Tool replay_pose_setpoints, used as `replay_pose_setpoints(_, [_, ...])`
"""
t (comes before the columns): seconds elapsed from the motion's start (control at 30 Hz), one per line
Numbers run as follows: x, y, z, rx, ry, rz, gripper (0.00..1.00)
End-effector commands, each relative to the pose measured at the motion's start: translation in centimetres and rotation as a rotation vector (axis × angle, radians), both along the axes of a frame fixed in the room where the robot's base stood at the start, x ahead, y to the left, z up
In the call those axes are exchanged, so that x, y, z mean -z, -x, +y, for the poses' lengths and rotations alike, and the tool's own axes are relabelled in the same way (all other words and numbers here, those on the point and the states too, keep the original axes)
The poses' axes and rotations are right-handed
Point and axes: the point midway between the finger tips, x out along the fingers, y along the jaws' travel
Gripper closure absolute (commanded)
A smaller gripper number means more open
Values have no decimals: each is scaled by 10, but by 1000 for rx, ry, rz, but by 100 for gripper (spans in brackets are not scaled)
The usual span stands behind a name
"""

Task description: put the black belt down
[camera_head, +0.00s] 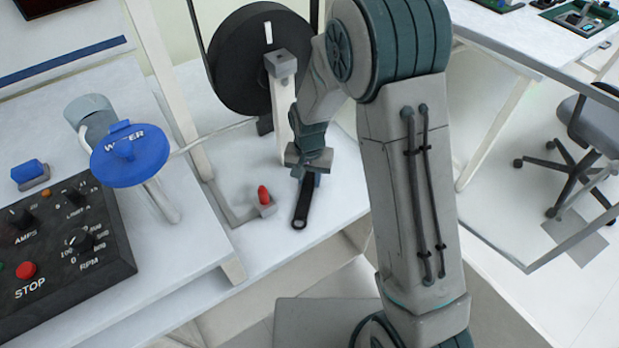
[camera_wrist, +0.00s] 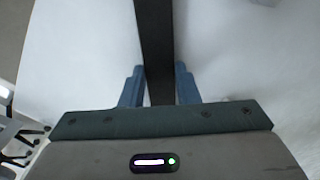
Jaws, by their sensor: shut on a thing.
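The black belt (camera_head: 301,207) hangs or lies below my gripper (camera_head: 309,180) over the white bench, with its rounded end toward the front edge. In the wrist view the belt (camera_wrist: 154,40) runs as a dark strip between the two blue fingers of my gripper (camera_wrist: 158,85). My gripper is shut on the belt. I cannot tell whether the belt touches the bench top. The part of the belt behind my wrist is hidden in the head view.
A large black wheel (camera_head: 262,60) on a light post stands behind my gripper. A red-tipped peg (camera_head: 263,195) stands just left of the belt. A blue WATER handwheel (camera_head: 130,155) and a black control panel (camera_head: 62,238) are at left. The white bench (camera_head: 235,165) has bare room around the belt.

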Motion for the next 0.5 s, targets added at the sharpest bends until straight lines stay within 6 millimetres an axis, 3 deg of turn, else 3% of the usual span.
replay_pose_setpoints(0.3, [3,0,0,0,-1,-1,96])
replay_pose_setpoints(0.33, [3,0,0,0,-1,0,69])
replay_pose_setpoints(0.4, [2,0,0,0,-1,-1,50])
replay_pose_setpoints(0.5, [2,0,0,0,-1,-1,50])
